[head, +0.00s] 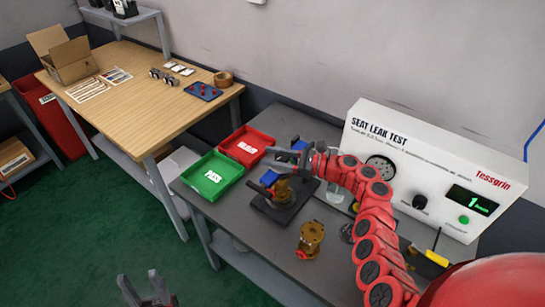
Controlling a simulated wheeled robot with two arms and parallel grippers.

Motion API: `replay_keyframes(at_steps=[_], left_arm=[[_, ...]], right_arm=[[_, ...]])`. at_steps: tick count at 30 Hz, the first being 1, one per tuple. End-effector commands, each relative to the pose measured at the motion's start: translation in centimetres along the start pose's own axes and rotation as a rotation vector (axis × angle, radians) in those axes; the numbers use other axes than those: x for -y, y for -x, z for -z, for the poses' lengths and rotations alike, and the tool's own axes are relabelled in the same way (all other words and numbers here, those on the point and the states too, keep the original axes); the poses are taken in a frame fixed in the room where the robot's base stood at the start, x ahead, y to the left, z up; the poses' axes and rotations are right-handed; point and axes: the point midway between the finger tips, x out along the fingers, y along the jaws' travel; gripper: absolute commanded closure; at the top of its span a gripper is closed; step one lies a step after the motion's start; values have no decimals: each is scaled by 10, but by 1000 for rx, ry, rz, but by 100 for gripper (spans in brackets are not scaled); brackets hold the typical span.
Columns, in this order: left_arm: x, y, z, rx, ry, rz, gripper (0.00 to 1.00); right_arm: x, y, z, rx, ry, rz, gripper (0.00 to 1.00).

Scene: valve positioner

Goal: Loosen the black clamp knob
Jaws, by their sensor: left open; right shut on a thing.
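A black clamp fixture (267,208) stands on the grey bench with a bronze valve (284,190) in it. My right gripper (273,170) reaches over the fixture from the right, pointing left. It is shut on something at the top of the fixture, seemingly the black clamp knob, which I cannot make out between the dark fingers. My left gripper (146,290) is open and empty at the bottom left, over the green floor and well away from the bench.
A green tray (213,176) and a red tray (246,146) lie at left. The white seat leak tester (425,165) stands at right. A blue bin (298,145) sits behind the fixture.

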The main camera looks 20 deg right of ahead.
Motion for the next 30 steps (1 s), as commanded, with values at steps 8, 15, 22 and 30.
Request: replay_keyframes(at_steps=[8,15,22,30], left_arm=[[0,0,0,0,0,0,50],[0,0,0,0,0,0,50],[0,2,0,0,0,0,50],[-1,14,-2,0,0,0,50]], right_arm=[[0,0,2,-2,-2,-1,27],[0,0,1,-1,0,0,17],[0,9,1,0,1,1,17],[2,70,4,-2,2,7,17]])
